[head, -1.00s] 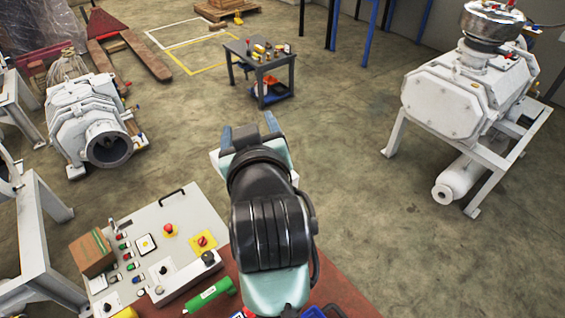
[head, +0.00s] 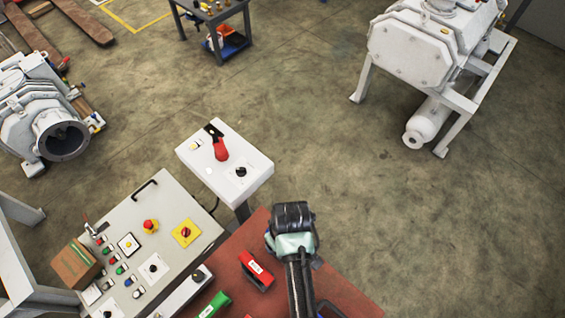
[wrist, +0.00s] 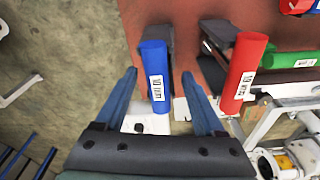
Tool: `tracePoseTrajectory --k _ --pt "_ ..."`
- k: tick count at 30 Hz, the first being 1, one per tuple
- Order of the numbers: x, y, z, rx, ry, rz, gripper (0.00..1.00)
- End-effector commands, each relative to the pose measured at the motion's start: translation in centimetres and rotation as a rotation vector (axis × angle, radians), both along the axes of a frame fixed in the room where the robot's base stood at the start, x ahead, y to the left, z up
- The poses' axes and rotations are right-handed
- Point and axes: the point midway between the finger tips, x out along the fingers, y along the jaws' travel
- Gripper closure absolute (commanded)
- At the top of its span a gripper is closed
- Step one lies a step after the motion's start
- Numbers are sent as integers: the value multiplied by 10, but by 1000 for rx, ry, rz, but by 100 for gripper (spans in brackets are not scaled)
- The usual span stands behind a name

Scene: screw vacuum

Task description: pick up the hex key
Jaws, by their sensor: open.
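No bare hex key can be told for sure. In the wrist view, a blue handle (wrist: 154,85) labelled "10 mm" stands out from a dark part over the red table. My gripper (wrist: 159,73) is open, one blue finger on each side of the blue handle in the picture. I see no contact, and the depth between them is unclear. A red labelled handle (wrist: 244,72) lies to the right, outside the fingers. In the head view, my gripper points down over the red table (head: 228,268), and its fingers are hidden behind the wrist.
Red (head: 257,270) and green (head: 214,304) labelled pieces lie left of my arm in the head view. A control panel (head: 165,225) and a white switch box (head: 250,172) border the table. Open floor lies beyond, with a white pump (head: 410,45) at the back right.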

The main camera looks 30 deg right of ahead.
Motion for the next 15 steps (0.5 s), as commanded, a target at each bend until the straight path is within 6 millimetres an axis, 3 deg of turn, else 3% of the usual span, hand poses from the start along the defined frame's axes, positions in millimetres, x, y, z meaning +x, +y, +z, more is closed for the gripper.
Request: tracePoseTrajectory --k 5,15 --pt "1 -1 -7 0 0 -1 29" --pt "3 -1 -46 0 -1 0 29"
